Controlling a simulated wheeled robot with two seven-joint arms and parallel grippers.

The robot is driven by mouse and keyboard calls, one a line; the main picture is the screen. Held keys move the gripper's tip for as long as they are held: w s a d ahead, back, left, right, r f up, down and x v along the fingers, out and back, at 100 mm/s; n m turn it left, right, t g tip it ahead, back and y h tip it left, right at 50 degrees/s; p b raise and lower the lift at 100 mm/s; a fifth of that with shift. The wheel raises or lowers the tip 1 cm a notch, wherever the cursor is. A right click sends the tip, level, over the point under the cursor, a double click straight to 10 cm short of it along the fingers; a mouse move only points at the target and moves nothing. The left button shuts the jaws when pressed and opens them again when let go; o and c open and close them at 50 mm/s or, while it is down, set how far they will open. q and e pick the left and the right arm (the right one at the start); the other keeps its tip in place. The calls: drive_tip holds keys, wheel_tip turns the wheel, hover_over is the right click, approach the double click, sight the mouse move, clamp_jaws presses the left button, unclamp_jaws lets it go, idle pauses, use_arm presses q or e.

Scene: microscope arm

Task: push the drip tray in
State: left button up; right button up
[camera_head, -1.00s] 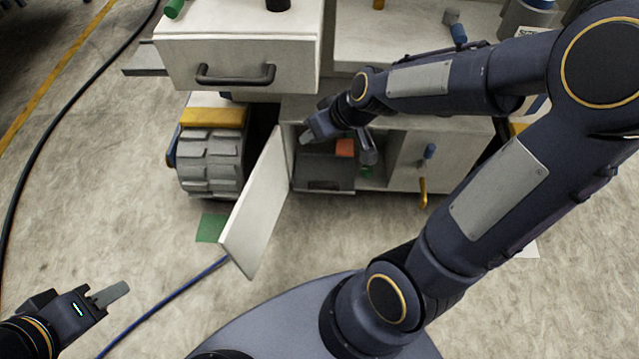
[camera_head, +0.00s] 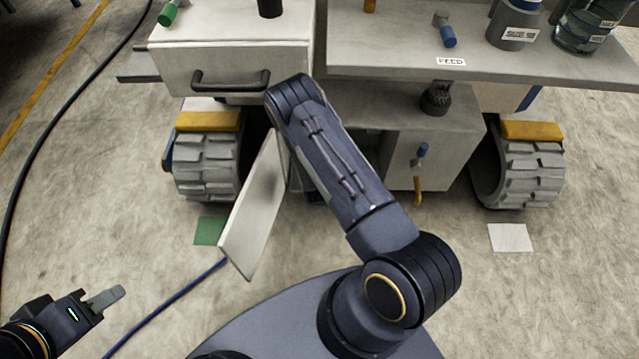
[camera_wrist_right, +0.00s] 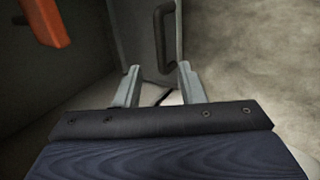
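The drip tray's grey front (camera_wrist_right: 148,40) with a dark bar handle (camera_wrist_right: 165,38) shows in the right wrist view. In the head view my right arm hides most or all of the tray, so I cannot tell how far out it is. My right gripper (camera_wrist_right: 160,76) is open, its two fingers apart and pointing at the tray front near the handle. Nothing shows between the fingertips; contact is unclear. In the head view the right gripper is hidden behind its arm. My left gripper (camera_head: 105,299) is at the lower left, above the floor, away from the cabinet; its finger gap does not show.
A white cabinet door (camera_head: 253,210) hangs open left of my right arm. A drawer with a dark handle (camera_head: 230,80) is above it. An orange block (camera_wrist_right: 47,20) is at the wrist view's upper left. Treaded wheels (camera_head: 207,165) flank the cabinet. A blue cable crosses the floor.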

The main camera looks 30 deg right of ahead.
drive_tip(key=b+x, duration=0.2)
drive_tip(key=x, duration=0.5)
drive_tip(key=shift+f+b, duration=0.25)
drive_tip(key=shift+b, duration=0.05)
drive_tip(key=shift+w, duration=0.1)
clamp_jaws()
drive_tip(key=w+d+b, duration=0.2)
drive_tip(key=w+b, duration=0.1)
drive_tip(key=shift+w+d+f, duration=0.1)
drive_tip(key=shift+w+f, duration=0.1)
drive_tip(key=shift+w, duration=0.15)
drive_tip(key=shift+w+d+r, duration=0.15)
drive_tip(key=shift+w+d, duration=0.1)
drive_tip(key=shift+r, duration=0.15)
